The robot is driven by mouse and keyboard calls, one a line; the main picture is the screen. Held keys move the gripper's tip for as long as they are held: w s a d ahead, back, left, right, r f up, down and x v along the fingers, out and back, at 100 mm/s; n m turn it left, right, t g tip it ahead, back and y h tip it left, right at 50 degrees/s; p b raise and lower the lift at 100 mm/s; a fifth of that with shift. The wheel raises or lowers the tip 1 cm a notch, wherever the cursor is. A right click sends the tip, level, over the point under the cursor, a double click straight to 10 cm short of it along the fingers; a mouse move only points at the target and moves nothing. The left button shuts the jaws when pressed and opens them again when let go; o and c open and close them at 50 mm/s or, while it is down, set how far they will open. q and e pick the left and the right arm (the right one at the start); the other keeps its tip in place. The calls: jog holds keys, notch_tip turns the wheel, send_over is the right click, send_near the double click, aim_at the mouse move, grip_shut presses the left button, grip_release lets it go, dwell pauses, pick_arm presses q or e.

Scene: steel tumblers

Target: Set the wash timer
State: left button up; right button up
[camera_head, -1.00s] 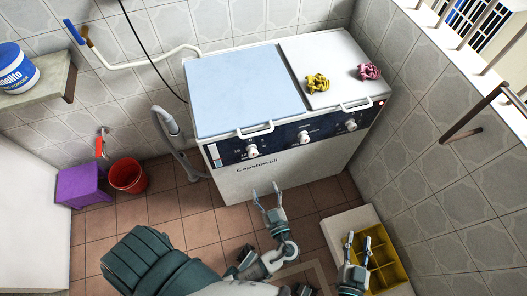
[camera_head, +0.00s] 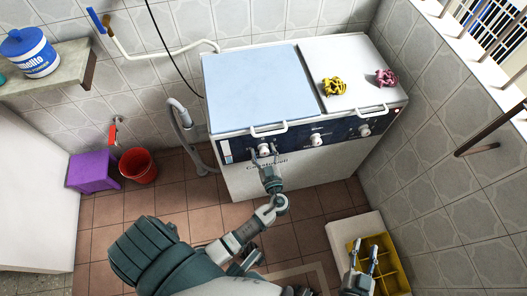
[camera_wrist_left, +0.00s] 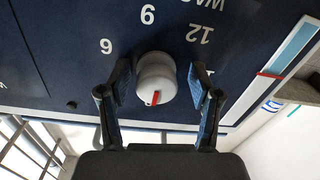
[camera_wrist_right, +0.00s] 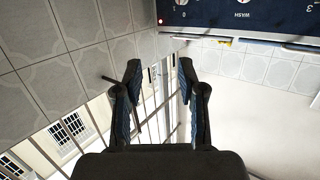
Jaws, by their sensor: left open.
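The washing machine (camera_head: 290,185) has a dark blue control panel with three white knobs. The left knob (camera_wrist_left: 156,78) has a red pointer mark, with numbers such as 6, 9 and 12 printed around it and partly cut-off lettering above. My left gripper (camera_head: 264,152) is at this knob. In the left wrist view its fingers (camera_wrist_left: 157,95) are open, one on each side of the knob; I cannot tell whether they touch it. The middle knob (camera_head: 316,139) and right knob (camera_head: 364,130) are clear. My right gripper (camera_head: 364,255) is open and empty, low at the right.
A yellow divided crate (camera_head: 393,270) sits on a white surface under my right gripper. Yellow cloth (camera_head: 334,87) and pink cloth (camera_head: 386,78) lie on the machine's right lid. A red bucket (camera_head: 138,166) and purple stool (camera_head: 93,172) stand left. A tiled wall bounds the right.

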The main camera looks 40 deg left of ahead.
pick_arm(q)
jog(key=shift+d+r, duration=0.1)
jog(key=shift+d, duration=0.3)
jog(key=shift+c, duration=0.2)
jog(key=shift+d, duration=0.15)
jog(key=c, duration=0.8)
jog(key=shift+r, duration=0.1)
jog(key=c, duration=0.3)
jog(key=shift+a, duration=0.25)
pick_arm(e)
jog(key=shift+s+d, duration=0.1)
jog(key=shift+d, duration=0.35)
